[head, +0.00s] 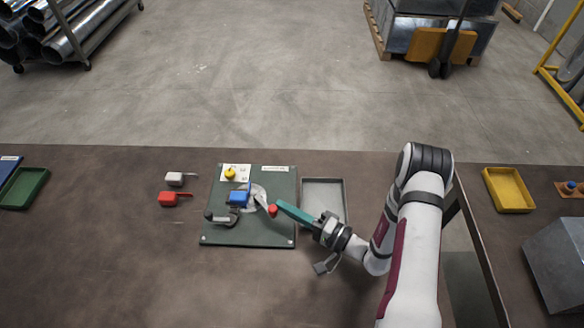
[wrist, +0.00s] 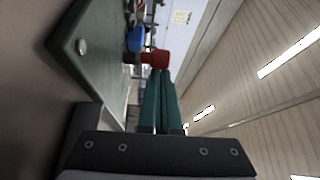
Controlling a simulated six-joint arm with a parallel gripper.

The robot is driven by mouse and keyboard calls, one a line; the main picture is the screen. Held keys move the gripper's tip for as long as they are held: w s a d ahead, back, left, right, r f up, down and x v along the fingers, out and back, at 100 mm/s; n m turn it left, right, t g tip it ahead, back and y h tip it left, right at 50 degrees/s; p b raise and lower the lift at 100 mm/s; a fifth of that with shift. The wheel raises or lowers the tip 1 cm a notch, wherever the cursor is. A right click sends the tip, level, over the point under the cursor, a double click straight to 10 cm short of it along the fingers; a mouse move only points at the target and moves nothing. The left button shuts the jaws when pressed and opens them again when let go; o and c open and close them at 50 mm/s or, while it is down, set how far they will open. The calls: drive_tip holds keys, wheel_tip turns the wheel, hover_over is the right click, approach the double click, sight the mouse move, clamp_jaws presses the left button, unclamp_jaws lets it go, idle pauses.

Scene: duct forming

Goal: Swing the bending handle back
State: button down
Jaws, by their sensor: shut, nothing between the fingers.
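The bending handle is a pale lever (head: 262,203) ending in a red knob (head: 273,210), on a green baseplate (head: 222,238) on the bench. The red knob (wrist: 157,58) also shows in the wrist view. A blue block (head: 238,198) sits on the fixture to the left of the lever, with a grey clamp (head: 222,217) below it. My gripper (head: 281,206) has long teal fingers, shut and empty. Its tips are right at the knob's right side. In the wrist view the fingertips (wrist: 162,72) lie just below the knob; I cannot tell whether they touch it.
A grey tray (head: 323,184) lies right of the baseplate, partly under my gripper. A yellow knob (head: 230,173) stands on the baseplate's back left. Red (head: 168,199) and white (head: 175,179) pieces lie to its left. The bench's front left is clear.

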drive_tip(key=shift+s+a, duration=0.75)
drive_tip(key=shift+s, duration=0.2)
drive_tip(key=shift+s+a+m+t+h, duration=0.7)
drive_tip(key=shift+s+a+t, duration=0.15)
drive_tip(key=shift+t, duration=0.05)
drive_tip(key=shift+f, duration=0.1)
drive_tip(key=shift+m+t+h, duration=0.3)
drive_tip(key=shift+t, duration=0.1)
drive_tip(key=v, duration=1)
drive_tip(key=w+d+v, duration=0.1)
drive_tip(key=v, duration=0.4)
drive_tip(key=shift+s+d, duration=0.15)
drive_tip(key=shift+d, duration=0.15)
drive_tip(key=s+a+r+n+g+h, duration=0.1)
drive_tip(key=s+a+r+n+g, duration=0.25)
drive_tip(key=r+g, duration=0.4)
drive_tip(key=s+a+r+n+g+h, duration=0.1)
drive_tip(key=s+a+r+n+g, duration=0.1)
drive_tip(key=s+r+g, duration=0.35)
drive_tip(key=s+d+r+m+t+h, duration=0.1)
drive_tip(key=s+d+r+m+h, duration=0.2)
drive_tip(key=h, duration=0.7)
wheel_tip(320, 180, up, 2)
drive_tip(key=shift+d+r, duration=0.1)
drive_tip(key=shift+d, duration=0.75)
